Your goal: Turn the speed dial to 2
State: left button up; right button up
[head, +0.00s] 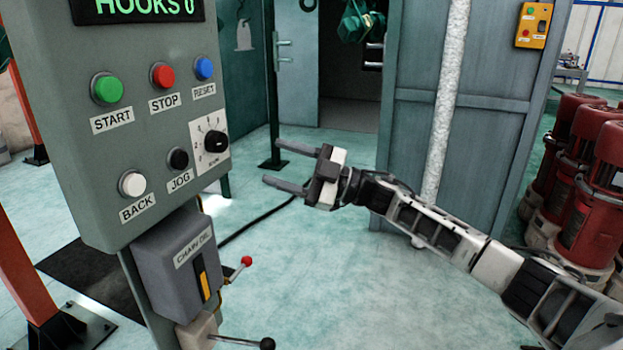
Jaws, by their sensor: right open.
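The speed dial is a black knob (215,142) on a white scale plate (209,160), at the right edge of the grey control panel (75,150). The scale numbers are too small to read, so I cannot tell the setting. My right gripper (272,165) comes in from the right and is open and empty. Its two fingers point left toward the panel, to the right of the dial and apart from it. My left gripper is not in view.
Green START (107,89), red STOP (163,76), blue RESET (204,68), black JOG (178,160) and white BACK (132,184) buttons surround the dial. Below is a CHAIN OIL box (178,265) and a red-knobbed lever (246,261). Red machines (590,190) stand at right.

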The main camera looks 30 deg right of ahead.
jog(key=v, duration=0.5)
jog(key=shift+s+d+f+b, duration=0.1)
jog(key=shift+s+d+b, duration=0.2)
jog(key=shift+b, duration=0.1)
jog(key=shift+w, duration=0.1)
